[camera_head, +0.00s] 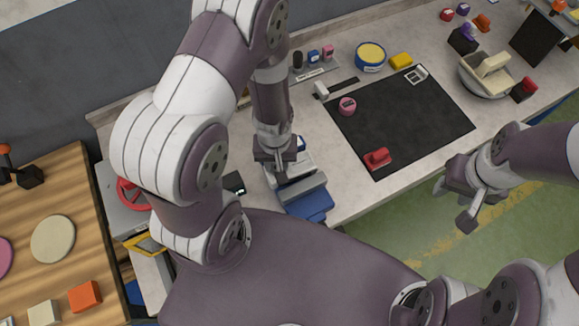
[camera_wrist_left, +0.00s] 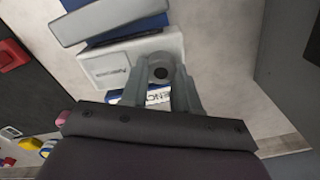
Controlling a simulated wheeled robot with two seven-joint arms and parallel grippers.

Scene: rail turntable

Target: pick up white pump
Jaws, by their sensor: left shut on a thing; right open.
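My left gripper (camera_head: 275,160) points down at the counter's near edge. Its fingers are shut on a round grey part with a dark centre, which looks like part of the white pump (camera_head: 295,160). In the left wrist view, the fingers (camera_wrist_left: 160,82) close around that part, and the pump's white body (camera_wrist_left: 128,62) with a small label shows beside them. The fingers hide some of it; I cannot tell whether it is lifted. My right gripper (camera_head: 460,203) is open and empty, over the green floor right of the counter.
A grey-and-blue block (camera_head: 300,190) lies close beside the pump. A black mat (camera_head: 410,125) holds a pink round thing (camera_head: 347,106) and a red part (camera_head: 377,158). A blue-and-yellow tin (camera_head: 370,56) stands behind. A wooden table (camera_head: 75,215) is at left.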

